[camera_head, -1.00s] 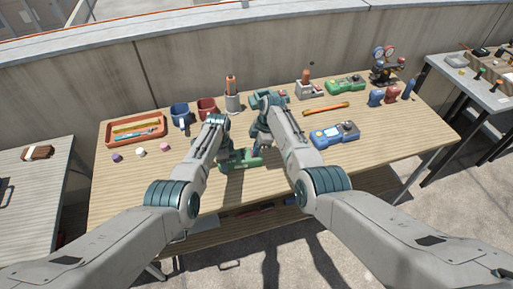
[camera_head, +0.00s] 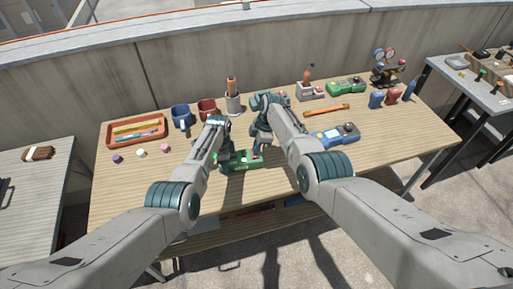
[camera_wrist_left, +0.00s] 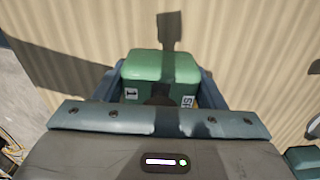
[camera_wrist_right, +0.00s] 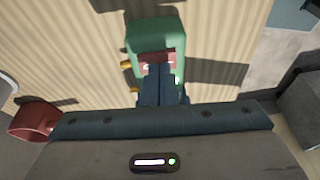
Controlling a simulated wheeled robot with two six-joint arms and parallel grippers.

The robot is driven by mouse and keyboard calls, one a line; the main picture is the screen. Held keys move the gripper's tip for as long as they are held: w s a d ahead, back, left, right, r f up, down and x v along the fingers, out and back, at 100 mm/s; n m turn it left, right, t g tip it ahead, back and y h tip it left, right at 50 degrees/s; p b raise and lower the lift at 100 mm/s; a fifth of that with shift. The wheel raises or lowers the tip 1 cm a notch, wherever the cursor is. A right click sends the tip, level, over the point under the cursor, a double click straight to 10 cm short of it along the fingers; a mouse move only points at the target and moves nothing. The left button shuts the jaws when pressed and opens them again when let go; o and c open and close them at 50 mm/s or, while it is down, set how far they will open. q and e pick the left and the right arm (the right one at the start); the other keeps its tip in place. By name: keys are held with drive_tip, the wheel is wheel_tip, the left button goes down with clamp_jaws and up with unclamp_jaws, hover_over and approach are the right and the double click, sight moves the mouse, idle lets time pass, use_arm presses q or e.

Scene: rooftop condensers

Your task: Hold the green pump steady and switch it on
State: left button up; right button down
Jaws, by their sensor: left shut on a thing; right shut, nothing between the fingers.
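My right gripper (camera_head: 257,150) is shut and empty at the pump's other end. In the right wrist view its fingertips (camera_wrist_right: 158,72) are at a reddish part on the green pump body (camera_wrist_right: 155,34). They hide most of that part, and I cannot tell whether they touch it.
A blue meter (camera_head: 332,136) lies to the right, an orange tray (camera_head: 112,141) to the left. The table's front left is clear.

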drive_tip(key=shift+r, duration=0.75)
drive_tip(key=s+d+r, duration=0.2)
drive_tip(key=d+r, duration=0.1)
drive_tip(key=r, duration=0.9)
use_arm(q)
drive_tip(key=o, duration=1.7)
drive_tip(key=shift+o, duration=0.2)
